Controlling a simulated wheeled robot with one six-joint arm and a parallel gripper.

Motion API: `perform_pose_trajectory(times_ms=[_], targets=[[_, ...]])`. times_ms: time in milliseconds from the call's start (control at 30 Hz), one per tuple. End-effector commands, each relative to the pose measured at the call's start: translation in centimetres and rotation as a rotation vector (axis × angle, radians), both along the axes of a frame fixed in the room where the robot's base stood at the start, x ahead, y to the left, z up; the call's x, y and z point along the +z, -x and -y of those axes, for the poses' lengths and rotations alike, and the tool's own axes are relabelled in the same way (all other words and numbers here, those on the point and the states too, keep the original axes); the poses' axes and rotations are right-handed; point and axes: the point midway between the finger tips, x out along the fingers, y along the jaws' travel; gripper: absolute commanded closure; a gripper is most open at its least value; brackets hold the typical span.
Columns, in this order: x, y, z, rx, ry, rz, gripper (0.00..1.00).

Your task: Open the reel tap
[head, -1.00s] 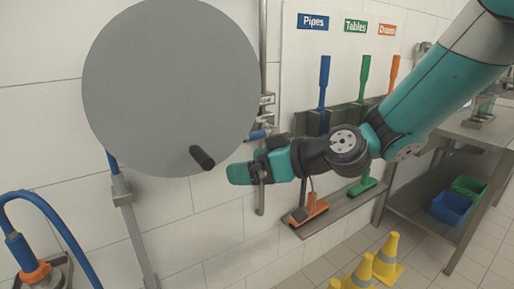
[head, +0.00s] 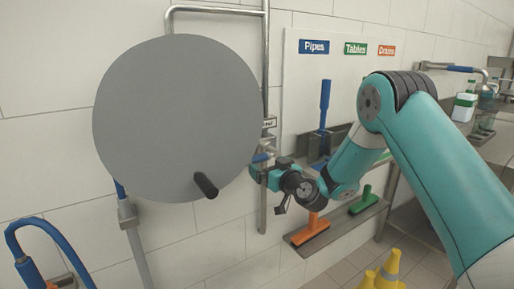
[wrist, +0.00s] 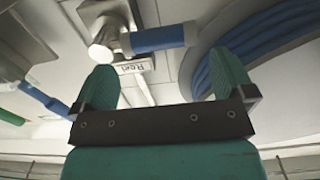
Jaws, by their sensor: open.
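The reel tap is on the wall pipe just right of the large grey reel disc (head: 175,115). Its blue lever handle (head: 262,157) sticks out sideways, partly hidden by the disc's edge and my gripper. In the wrist view the lever (wrist: 158,38) lies roughly crosswise, joined to a metal valve body, with a "Reel" label (wrist: 133,66) beside it. My gripper (head: 256,173) is just below the lever in the head view. In the wrist view its two teal fingers (wrist: 168,78) are apart with nothing between them, and the lever shows beyond the gap, apparently not touched.
A dark crank knob (head: 205,185) juts from the disc close to my gripper. Coiled blue hose (wrist: 215,75) is near the right finger. Yellow cones (head: 385,270) stand on the floor.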

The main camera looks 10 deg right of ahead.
Motion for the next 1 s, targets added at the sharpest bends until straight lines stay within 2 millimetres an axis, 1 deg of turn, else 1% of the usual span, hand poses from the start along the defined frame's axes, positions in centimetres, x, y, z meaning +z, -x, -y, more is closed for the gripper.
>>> perform_pose_trajectory(times_ms=[33,100,200,300,500,767,800,967,1000], targets=[[0.7,-1.0,-0.5,0.003,0.002,0.002,0.00],[0.4,-2.4,-0.9,0.003,0.002,0.000,0.00],[0.3,-4.0,-1.4,0.002,0.001,0.001,0.00],[0.1,-5.2,-1.8,0.002,0.000,0.000,0.00],[0.0,-6.2,-2.1,0.000,-0.001,-0.001,0.00],[-0.1,-6.3,-2.1,0.000,-0.001,-0.001,0.00],[-0.1,-6.3,-2.1,0.000,-0.001,-0.001,0.09],[-0.1,-6.3,-2.1,0.000,-0.001,-0.001,0.46],[-0.1,-6.3,-2.1,0.000,-0.001,-0.001,0.55]])
